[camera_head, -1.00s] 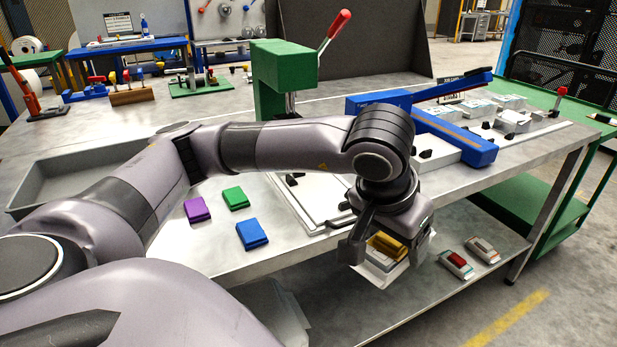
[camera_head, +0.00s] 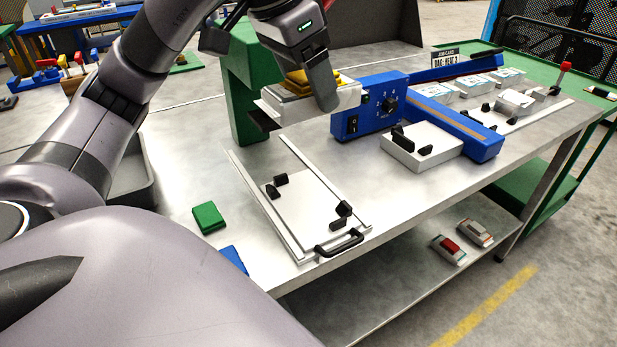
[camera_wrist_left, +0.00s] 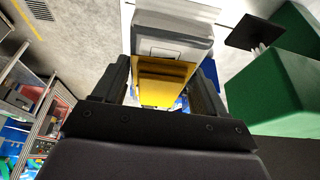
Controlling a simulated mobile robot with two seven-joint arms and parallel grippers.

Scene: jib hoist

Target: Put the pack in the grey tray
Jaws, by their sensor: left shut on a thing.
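My left gripper (camera_head: 298,78) is shut on a pack with a yellow top (camera_head: 310,78) and a grey-white body below. It holds the pack in the air in front of the green press. In the left wrist view the pack (camera_wrist_left: 165,72) sits between both fingers, yellow part nearest and a grey and white part beyond. The grey tray (camera_head: 149,172) is on the table at the left, mostly hidden behind my left arm; only its right end shows. My right gripper is not in view.
The green press (camera_head: 240,95) stands close to the held pack. A sliding plate fixture with a black handle (camera_head: 340,243) lies in front, beside a blue machine (camera_head: 368,105). Green (camera_head: 208,217) and blue (camera_head: 234,259) blocks lie on the table. Two packs (camera_head: 449,249) lie on the lower shelf.

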